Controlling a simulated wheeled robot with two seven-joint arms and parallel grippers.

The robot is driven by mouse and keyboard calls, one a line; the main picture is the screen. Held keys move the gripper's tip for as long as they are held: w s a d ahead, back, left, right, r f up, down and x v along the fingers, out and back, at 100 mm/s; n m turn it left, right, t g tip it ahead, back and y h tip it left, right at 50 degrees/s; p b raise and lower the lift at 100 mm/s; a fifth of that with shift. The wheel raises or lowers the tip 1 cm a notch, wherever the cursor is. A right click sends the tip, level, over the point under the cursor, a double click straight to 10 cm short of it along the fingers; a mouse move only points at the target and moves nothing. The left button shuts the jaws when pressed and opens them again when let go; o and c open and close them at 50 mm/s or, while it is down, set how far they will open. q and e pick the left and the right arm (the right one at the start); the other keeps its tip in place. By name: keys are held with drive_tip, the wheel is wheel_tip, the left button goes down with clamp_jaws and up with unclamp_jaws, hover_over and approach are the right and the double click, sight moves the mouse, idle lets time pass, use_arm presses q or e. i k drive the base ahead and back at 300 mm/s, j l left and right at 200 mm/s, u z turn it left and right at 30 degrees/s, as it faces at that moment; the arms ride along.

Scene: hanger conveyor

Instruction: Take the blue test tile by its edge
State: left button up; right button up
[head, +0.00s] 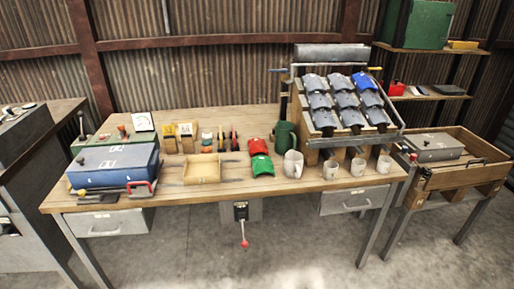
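The blue test tile (365,81) is a bright blue curved tile. It sits at the top right of a sloped rack (390,137) on the right part of the workbench. Several dark grey-blue curved tiles (321,101) lie in rows to its left and below it. Its upper edge lies by the rack's top bar, and the tile below partly adjoins its lower end. Neither of my grippers shows in the head view.
A wooden tray table (460,178) stands right. Grey floor is clear in front.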

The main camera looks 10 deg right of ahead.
sight(361, 81)
drive_tip(key=i+j+z, duration=0.35)
drive_tip(key=i, duration=0.25)
drive_tip(key=i+j+z, duration=0.35)
drive_tip(key=i, duration=0.25)
drive_tip(key=i+j+z, duration=0.35)
drive_tip(key=i+j, duration=0.15)
drive_tip(key=j, duration=0.2)
drive_tip(key=i+l+u, duration=0.35)
drive_tip(key=l, duration=0.3)
drive_tip(key=i+l+u, duration=0.2)
drive_tip(key=i+l, duration=0.05)
drive_tip(key=l, duration=0.1)
